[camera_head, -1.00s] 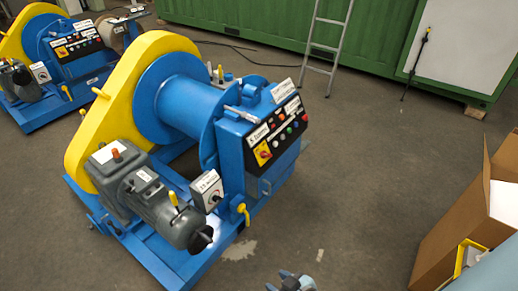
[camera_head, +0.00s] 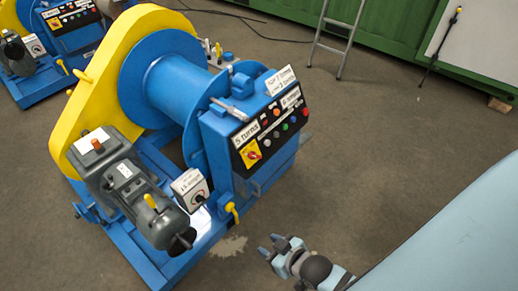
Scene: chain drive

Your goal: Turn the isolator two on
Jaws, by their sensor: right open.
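A rotary isolator (camera_head: 250,154), a red knob on a yellow square plate, is at the lower left of the black control panel (camera_head: 272,136) on the near blue winch. A similar yellow and red isolator (camera_head: 54,22) is on the panel of the second winch at the top left. I cannot read which one is number two. My right gripper (camera_head: 270,245) is open and empty at the bottom centre, below and right of the near panel, apart from it in the picture. My left gripper is not in view.
The near winch (camera_head: 178,88) has a yellow chain guard (camera_head: 92,72), a grey motor (camera_head: 130,185) and a small white switch box (camera_head: 188,188). A ladder (camera_head: 340,35) leans by a green container (camera_head: 390,25). Bare floor (camera_head: 400,130) lies right of the winch.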

